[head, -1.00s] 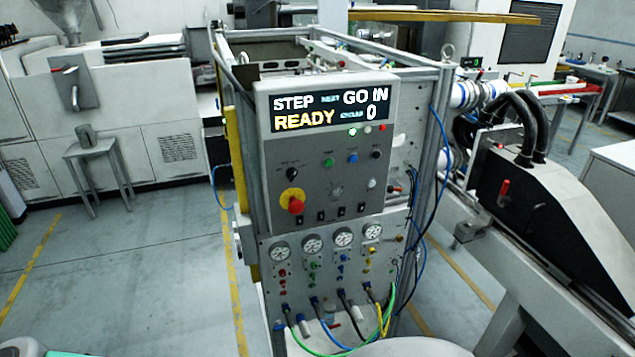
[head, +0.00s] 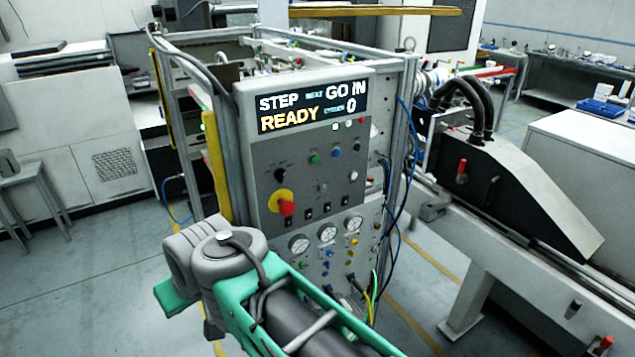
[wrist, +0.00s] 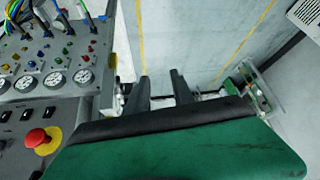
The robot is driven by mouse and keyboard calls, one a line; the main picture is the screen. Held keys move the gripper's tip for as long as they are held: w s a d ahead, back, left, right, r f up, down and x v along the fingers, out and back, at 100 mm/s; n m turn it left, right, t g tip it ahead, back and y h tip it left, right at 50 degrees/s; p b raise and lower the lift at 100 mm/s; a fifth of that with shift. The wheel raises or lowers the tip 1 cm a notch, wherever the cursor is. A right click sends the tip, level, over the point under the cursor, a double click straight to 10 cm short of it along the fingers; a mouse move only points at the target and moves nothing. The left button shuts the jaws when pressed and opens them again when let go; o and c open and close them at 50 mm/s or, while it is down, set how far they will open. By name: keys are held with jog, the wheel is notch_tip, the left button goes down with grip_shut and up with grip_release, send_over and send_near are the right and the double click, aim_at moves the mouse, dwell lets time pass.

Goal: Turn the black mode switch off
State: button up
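The black mode switch (head: 280,174) is a small round knob on the grey control panel (head: 330,185). In the head view it sits above the red emergency button (head: 286,208) with its yellow ring. I cannot make out its setting at this size. In the wrist view the red button (wrist: 36,138) is at lower left, and I cannot make out the mode switch. My gripper (wrist: 162,82) shows two dark fingers standing apart with nothing between them. It is beside the panel, pointing past it over the floor. My arm hides the fingers in the head view.
Gauges (head: 326,233), valves and hoses (head: 368,300) fill the lower panel. The display (head: 312,104) reads STEP, GO IN, READY, 0. A yellow post (head: 213,160) stands left of the panel. Floor (head: 90,290) is clear at left.

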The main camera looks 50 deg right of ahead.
jog(key=w+d+r+m+t+h+b, duration=0.1)
jog(key=w+d+r+m+t+b, duration=0.1)
jog(key=w+d+r+t, duration=0.65)
notch_tip(320, 180, up, 23)
jog(key=m+t+h+b, duration=0.2)
jog(key=t+h+b, duration=0.3)
jog(key=t, duration=0.1)
send_over(283, 179)
jog(key=s+a, duration=0.1)
jog(key=s, duration=0.2)
jog(key=s+a+f+m+g+y+b, duration=0.1)
jog(key=s+f+m+g, duration=0.15)
jog(key=f, duration=0.85)
jog(key=s+a+f+m+g+b, duration=0.1)
jog(key=s+f+b, duration=0.15)
jog(key=f, duration=0.85)
jog(key=p+x, duration=0.1)
jog(key=x, duration=0.1)
jog(key=p+x, duration=0.1)
jog(key=x, duration=0.1)
jog(key=p+x, duration=0.1)
jog(key=x, duration=0.1)
jog(key=shift+w+d+f, duration=0.1)
jog(key=shift+w+d, duration=0.1)
jog(key=shift+d, duration=0.2)
jog(key=shift+c, duration=0.2)
